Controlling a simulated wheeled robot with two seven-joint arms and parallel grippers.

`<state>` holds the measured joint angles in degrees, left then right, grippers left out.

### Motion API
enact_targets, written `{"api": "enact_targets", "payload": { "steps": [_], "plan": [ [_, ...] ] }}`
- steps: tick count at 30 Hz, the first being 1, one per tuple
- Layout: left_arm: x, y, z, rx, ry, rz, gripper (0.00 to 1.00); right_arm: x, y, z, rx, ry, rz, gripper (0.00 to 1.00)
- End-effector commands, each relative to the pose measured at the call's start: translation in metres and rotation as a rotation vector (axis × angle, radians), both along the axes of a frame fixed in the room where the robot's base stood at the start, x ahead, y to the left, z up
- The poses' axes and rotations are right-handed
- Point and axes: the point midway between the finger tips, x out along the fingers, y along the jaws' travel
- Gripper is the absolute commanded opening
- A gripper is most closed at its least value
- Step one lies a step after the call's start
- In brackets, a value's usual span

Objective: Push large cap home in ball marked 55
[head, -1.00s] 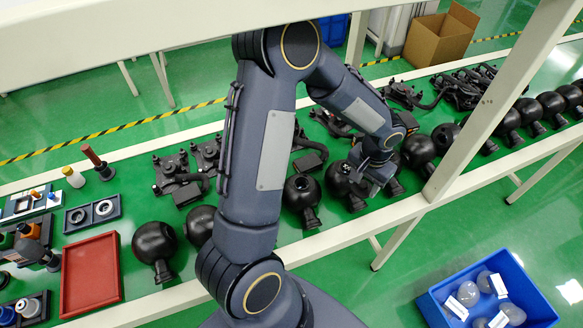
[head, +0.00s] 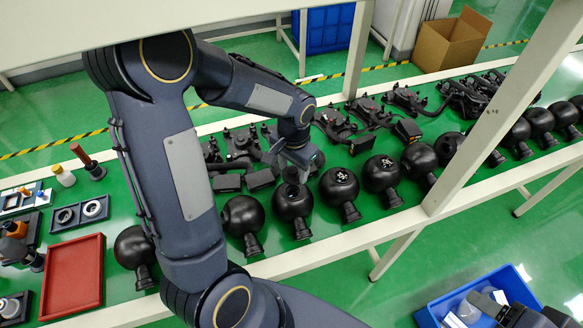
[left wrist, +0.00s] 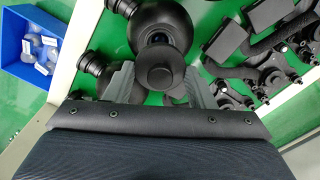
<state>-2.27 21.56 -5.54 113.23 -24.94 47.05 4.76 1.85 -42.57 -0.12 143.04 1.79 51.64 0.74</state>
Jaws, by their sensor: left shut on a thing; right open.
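My left gripper (head: 291,166) is over a black ball (head: 293,203) in the row on the green bench. In the left wrist view the gripper (left wrist: 160,84) is shut on a round black cap (left wrist: 158,72), with a ball (left wrist: 147,33) just beyond it. I cannot tell whether the cap touches the ball. No number 55 is legible on any ball. My right gripper (head: 503,305) is open at the lower right, over the blue bin, and partly cut off by the frame edge.
Neighbouring balls stand close on both sides, including a ball with white marks (head: 340,184). Black bracket parts (head: 235,148) lie behind the row. A slanting white post (head: 490,115) crosses the bench. A red tray (head: 74,308) is at left, a blue bin (head: 425,306) at lower right.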

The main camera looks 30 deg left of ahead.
Motion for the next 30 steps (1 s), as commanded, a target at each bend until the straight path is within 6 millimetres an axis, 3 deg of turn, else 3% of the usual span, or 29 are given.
{"api": "enact_targets", "payload": {
  "steps": [8,24,30],
  "plan": [
    [0.0,0.0,-0.004,0.0,0.0,0.008,0.29,0.0,0.0,-0.005,0.0,0.0,0.0,0.66],
    [0.0,0.0,-0.051,0.0,0.0,0.009,0.29,0.0,0.0,-0.045,0.0,0.0,0.0,0.66],
    [0.0,0.0,-0.058,0.0,0.0,0.009,0.29,0.0,0.0,-0.052,0.0,0.0,0.0,0.66]
  ]
}}
